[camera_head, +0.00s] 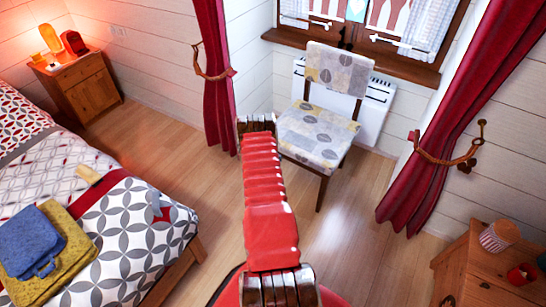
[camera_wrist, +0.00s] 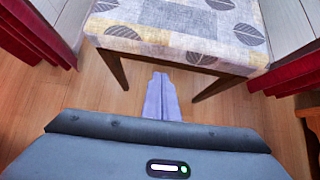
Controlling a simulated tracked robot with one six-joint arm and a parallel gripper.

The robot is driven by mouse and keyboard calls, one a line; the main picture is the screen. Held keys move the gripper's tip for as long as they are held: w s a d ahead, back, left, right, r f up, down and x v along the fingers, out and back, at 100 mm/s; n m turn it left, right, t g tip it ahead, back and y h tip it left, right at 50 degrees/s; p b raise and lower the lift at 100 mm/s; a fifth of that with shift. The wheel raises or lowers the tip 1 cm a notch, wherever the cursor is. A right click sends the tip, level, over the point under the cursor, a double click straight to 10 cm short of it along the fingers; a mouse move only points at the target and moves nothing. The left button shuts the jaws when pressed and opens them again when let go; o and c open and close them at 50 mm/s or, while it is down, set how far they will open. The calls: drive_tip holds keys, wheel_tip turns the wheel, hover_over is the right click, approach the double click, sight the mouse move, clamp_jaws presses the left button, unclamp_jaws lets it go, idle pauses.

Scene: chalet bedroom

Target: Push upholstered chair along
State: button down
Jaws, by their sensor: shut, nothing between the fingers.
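The upholstered chair (camera_head: 315,137) stands upright on the wooden floor below the window, in front of a white radiator. It has dark wooden legs and pale fabric with grey and yellow leaf patterns. The wrist view shows the near edge of its seat (camera_wrist: 180,32) and two front legs. My gripper (camera_wrist: 161,98) is shut and empty. Its fingers are low, in front of the chair and between the two front legs in the picture. I cannot tell whether they touch the chair. In the head view my arm reaches toward the chair's left side, and the fingers are hidden.
A white radiator (camera_head: 371,108) is behind the chair. Red curtains hang left (camera_head: 213,75) and right (camera_head: 455,130) of it. A bed (camera_head: 150,222) fills the left side, with a nightstand (camera_head: 88,88) beyond. A wooden cabinet (camera_head: 470,270) stands at lower right. Floor right of my arm is clear.

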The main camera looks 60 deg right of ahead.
drive_tip(key=shift+v, duration=2.7)
drive_tip(key=s+a+r+m+g+y, duration=0.2)
drive_tip(key=s+a+r+m+g, duration=0.15)
drive_tip(key=s+a+m, duration=0.45)
drive_tip(key=w+a+r+m+y, duration=0.3)
drive_tip(key=a+r+m, duration=0.7)
drive_tip(key=a+r, duration=1.5)
drive_tip(key=s+a+r+t+y, duration=0.2)
drive_tip(key=a+r+t, duration=0.2)
drive_tip(key=a+r, duration=0.8)
drive_tip(key=s+a+r+t+y, duration=0.2)
drive_tip(key=a+r+t, duration=0.3)
drive_tip(key=a+r, duration=0.8)
drive_tip(key=s+a, duration=0.1)
drive_tip(key=a, duration=0.4)
drive_tip(key=shift+s+a, duration=0.2)
drive_tip(key=shift+s, duration=0.1)
